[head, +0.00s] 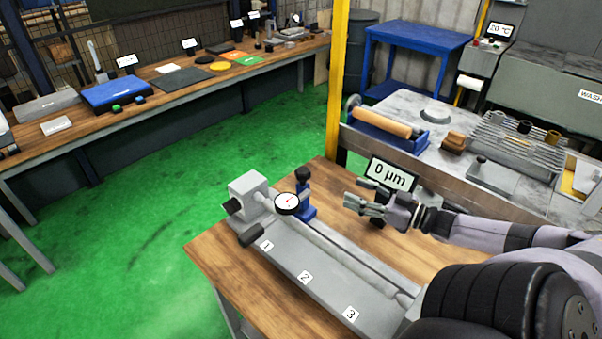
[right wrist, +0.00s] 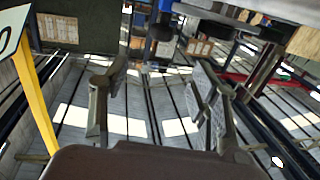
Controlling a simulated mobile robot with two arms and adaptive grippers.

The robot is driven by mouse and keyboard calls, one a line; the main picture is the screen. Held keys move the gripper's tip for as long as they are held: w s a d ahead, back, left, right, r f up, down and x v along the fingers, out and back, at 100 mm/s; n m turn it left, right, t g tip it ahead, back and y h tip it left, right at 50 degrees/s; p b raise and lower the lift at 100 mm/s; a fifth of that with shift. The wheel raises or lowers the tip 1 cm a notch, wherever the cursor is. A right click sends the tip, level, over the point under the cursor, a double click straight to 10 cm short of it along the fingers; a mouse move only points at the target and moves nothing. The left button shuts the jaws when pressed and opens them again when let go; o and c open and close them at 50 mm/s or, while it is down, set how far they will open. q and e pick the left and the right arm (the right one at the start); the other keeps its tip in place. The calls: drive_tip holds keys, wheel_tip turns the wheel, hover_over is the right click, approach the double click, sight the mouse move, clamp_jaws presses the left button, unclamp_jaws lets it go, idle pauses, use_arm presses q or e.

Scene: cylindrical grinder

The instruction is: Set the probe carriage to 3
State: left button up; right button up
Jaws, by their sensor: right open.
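The probe carriage (head: 306,203) is a blue block with a black knob on top (head: 303,173) and a round white dial gauge (head: 287,203) on its left side. It stands on the grey bench rail (head: 325,262) near the label 1 (head: 267,246). Labels 2 (head: 305,277) and 3 (head: 351,314) follow along the rail's front. My right gripper (head: 358,203) is open and empty, to the right of the carriage and apart from it. In the right wrist view its two fingers (right wrist: 155,105) are spread with nothing between them. My left gripper is not in view.
A display reading 0 µm (head: 391,174) stands behind my right gripper. A grey headstock (head: 248,190) closes the rail's left end. My right arm covers the table's right part. Wooden tabletop (head: 330,182) is clear behind the rail. A cluttered grey table (head: 405,103) stands behind.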

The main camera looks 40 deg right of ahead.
sight(303, 170)
drive_tip(key=b+x, duration=0.1)
drive_tip(key=x, duration=1.5)
drive_tip(key=shift+w+a+r, duration=0.1)
drive_tip(key=shift+w+a, duration=0.15)
clamp_jaws()
idle(0.4)
